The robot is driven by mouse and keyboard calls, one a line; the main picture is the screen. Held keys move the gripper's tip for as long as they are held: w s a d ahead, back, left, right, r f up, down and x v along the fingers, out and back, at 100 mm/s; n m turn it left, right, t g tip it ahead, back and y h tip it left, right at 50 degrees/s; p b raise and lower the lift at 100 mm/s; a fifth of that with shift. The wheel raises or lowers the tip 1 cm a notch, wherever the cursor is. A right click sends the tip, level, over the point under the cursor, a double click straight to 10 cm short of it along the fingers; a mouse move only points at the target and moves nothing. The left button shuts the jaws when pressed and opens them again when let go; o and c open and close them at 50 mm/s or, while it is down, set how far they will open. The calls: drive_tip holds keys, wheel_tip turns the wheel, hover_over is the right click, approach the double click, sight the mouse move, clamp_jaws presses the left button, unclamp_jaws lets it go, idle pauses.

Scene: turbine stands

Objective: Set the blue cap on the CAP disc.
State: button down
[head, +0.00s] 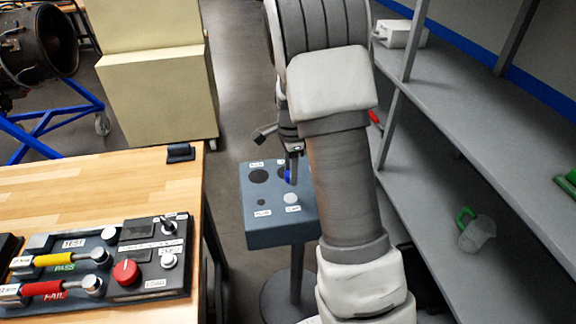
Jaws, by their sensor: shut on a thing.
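The blue cap (287,175) is a small blue piece at the tip of my gripper (291,164). My gripper is shut on it and points down over the grey stand (279,230). The stand's top has a large dark disc (258,176) at back left, a small dark disc (261,202) at front left and a pale disc (291,198) at front right. A further dark disc is partly hidden behind my gripper and the cap. Small labels stand by the discs, but I cannot read surely which says CAP. The cap appears above the stand; its exact height is unclear.
A wooden bench (110,195) with a switch panel (142,262) is at left. Grey shelves (440,120) are close on the right, holding a clear jug with a green handle (476,235). My arm hides the stand's right side.

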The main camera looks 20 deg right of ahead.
drive_tip(key=b, duration=0.3)
hover_over(291, 199)
drive_tip(key=shift+w+f, duration=0.15)
drive_tip(key=shift+f, duration=2.2)
drive_tip(key=shift+f+b, duration=0.3)
drive_tip(key=shift+f, duration=0.25)
drive_tip(key=shift+f, duration=0.2)
drive_tip(key=shift+f, duration=0.1)
drive_tip(key=shift+f+b, duration=0.25)
drive_tip(key=shift+b, duration=0.05)
drive_tip(key=shift+f, duration=0.1)
drive_tip(key=shift+f, duration=0.35)
drive_tip(key=shift+s, duration=0.2)
